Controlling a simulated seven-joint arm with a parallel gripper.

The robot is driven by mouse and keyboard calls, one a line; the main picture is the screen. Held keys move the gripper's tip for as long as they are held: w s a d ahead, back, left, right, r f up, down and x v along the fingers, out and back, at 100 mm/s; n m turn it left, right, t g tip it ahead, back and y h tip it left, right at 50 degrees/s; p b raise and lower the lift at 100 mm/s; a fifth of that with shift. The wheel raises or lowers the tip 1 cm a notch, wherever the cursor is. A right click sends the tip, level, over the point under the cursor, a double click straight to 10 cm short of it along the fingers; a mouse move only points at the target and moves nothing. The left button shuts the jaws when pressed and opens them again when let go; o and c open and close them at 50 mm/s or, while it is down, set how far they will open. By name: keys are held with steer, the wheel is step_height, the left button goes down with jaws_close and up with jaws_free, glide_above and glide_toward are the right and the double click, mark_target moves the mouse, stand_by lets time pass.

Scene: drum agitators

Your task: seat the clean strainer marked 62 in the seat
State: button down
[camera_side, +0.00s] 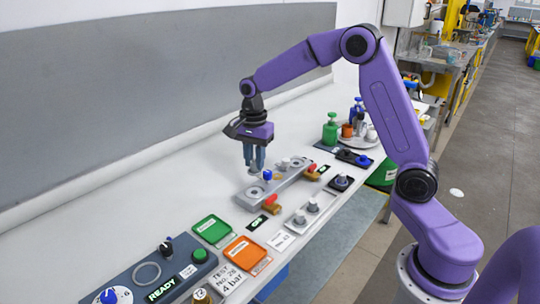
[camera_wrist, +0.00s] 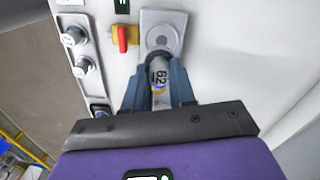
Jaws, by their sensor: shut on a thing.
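My gripper (camera_side: 254,160) is shut on the strainer marked 62 and hangs over the near end of the grey block (camera_side: 284,182). In the wrist view the strainer (camera_wrist: 159,76) is a pale cylinder with a dark ring at its far end, between my fingers (camera_wrist: 158,84). A round seat (camera_wrist: 161,38) lies on the block just beyond the strainer in the wrist view. The strainer appears apart from the seat, but the gap is hard to judge.
A red-handled valve (camera_side: 271,204) sits beside the block's near end, and another (camera_side: 312,170) beside its far end. A blue knob (camera_side: 267,175) stands on the block. A small tray (camera_side: 293,225) holds grey-topped parts. Green (camera_side: 212,229) and orange (camera_side: 244,251) trays lie nearer.

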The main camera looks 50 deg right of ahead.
steer(key=shift+w+f, duration=0.2)
steer(key=shift+f, duration=2.85)
steer(key=shift+f, duration=0.45)
steer(key=c, duration=0.8)
jaws_free()
steer(key=shift+c, duration=0.2)
steer(key=o, duration=0.3)
steer(key=shift+r, duration=0.15)
